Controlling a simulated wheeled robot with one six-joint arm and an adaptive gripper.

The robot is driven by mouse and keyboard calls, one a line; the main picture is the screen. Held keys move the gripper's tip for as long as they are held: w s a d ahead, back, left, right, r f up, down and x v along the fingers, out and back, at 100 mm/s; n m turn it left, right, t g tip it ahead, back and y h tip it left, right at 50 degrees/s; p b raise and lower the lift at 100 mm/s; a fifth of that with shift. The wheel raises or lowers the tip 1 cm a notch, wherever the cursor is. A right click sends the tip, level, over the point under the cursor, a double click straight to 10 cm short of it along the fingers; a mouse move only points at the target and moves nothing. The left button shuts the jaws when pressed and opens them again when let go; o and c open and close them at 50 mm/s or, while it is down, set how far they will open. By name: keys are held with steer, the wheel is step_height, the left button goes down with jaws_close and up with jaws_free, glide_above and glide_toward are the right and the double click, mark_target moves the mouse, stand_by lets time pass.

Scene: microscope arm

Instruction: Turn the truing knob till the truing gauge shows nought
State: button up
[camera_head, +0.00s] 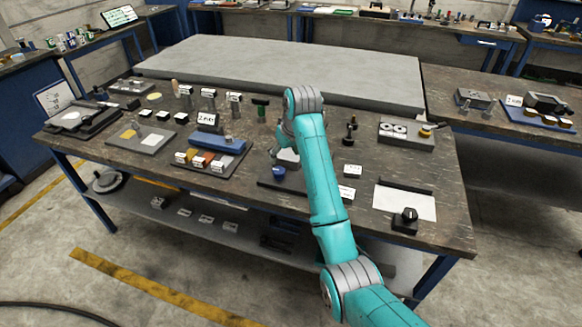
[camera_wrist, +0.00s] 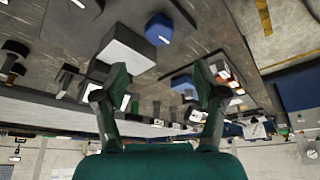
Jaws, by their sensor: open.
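A blue knob-like piece (camera_head: 278,171) stands on a dark base plate (camera_head: 268,184) near the middle of the bench. It also shows in the wrist view (camera_wrist: 158,28), beside a box with a pale face (camera_wrist: 128,48). I cannot tell for sure that these are the truing knob and gauge; no needle or reading is legible. A plate at the right carries two round white dials (camera_head: 393,128) and an orange-yellow knob (camera_head: 426,132). My gripper (camera_wrist: 160,78) is open with nothing between its fingers. In the head view, my arm partly hides it, close above the pale box.
A long blue block (camera_head: 217,142) stands left of my gripper, with small coloured labelled blocks (camera_head: 200,160) in front. A black knob (camera_head: 405,219) stands by a white sheet (camera_head: 404,201). Dark upright pieces (camera_head: 350,130) stand right of my arm. A wide grey slab (camera_head: 290,68) lies behind.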

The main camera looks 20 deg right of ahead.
mark_target(279, 171)
steer(key=x, duration=1)
steer(key=shift+w+f, duration=0.15)
steer(key=shift+f, duration=0.2)
steer(key=c, duration=1.1)
steer(key=shift+m+h, duration=0.3)
steer(key=shift+m, duration=0.5)
steer(key=shift+c, duration=0.2)
steer(key=o, duration=1.1)
steer(key=shift+o, duration=0.2)
steer(key=v, duration=1.2)
